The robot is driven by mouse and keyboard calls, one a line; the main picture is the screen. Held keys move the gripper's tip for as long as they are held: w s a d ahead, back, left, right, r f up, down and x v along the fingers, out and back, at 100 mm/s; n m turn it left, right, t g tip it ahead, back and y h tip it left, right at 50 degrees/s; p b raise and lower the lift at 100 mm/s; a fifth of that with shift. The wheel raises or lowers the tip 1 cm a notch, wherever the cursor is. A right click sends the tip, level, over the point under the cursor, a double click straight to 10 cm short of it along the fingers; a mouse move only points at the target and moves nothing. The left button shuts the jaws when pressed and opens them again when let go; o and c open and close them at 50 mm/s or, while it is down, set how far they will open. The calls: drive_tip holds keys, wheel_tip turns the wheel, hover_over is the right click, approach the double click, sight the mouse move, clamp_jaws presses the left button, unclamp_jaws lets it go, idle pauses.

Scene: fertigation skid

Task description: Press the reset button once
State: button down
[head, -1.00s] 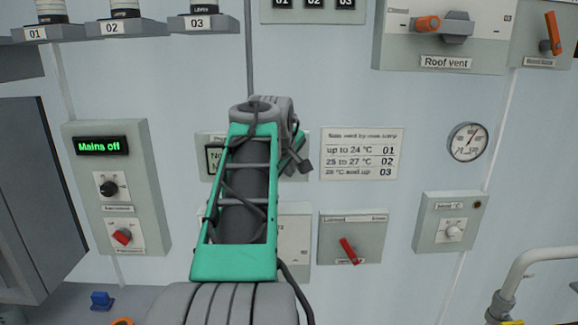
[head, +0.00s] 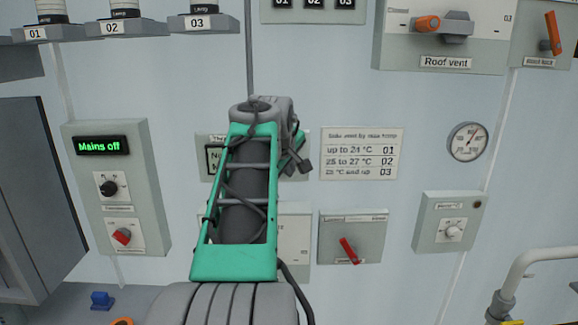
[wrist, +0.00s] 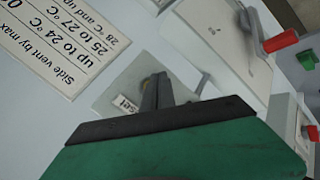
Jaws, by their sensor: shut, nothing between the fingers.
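In the wrist view, a small grey panel (wrist: 112,95) carries a white label (wrist: 126,104) whose visible letters end in "set". A brownish round edge beside the label, perhaps the reset button (wrist: 147,82), is mostly covered by my fingers. My gripper (wrist: 158,80) is shut and empty, its fingertips over this panel. Whether they touch it I cannot tell. In the head view my own arm stands in front and hides the gripper and the button.
A vent card (head: 362,154) hangs right of my arm, above a box with a red lever (head: 349,250). A "Mains off" box (head: 118,185) is at left. A dial box (head: 447,222) and a pipe (head: 525,270) are at right.

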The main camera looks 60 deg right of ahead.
drive_tip(key=shift+d+r, duration=0.1)
idle(0.3)
drive_tip(key=shift+w+d+p, duration=0.2)
drive_tip(key=shift+d+p, duration=0.05)
drive_tip(key=shift+p, duration=0.05)
drive_tip(key=shift+w+d+p, duration=0.15)
drive_tip(key=shift+d+p, duration=0.15)
drive_tip(key=shift+d, duration=0.05)
idle(0.5)
drive_tip(key=shift+a, duration=0.1)
drive_tip(key=shift+s+a+b, duration=0.35)
drive_tip(key=shift+a+b, duration=0.1)
drive_tip(key=shift+a, duration=0.2)
drive_tip(key=a, duration=0.1)
drive_tip(key=s+a+b, duration=0.1)
drive_tip(key=a, duration=0.1)
drive_tip(key=s+a+b, duration=0.1)
drive_tip(key=shift+s+a, duration=0.1)
drive_tip(key=shift+a, duration=0.1)
idle(0.3)
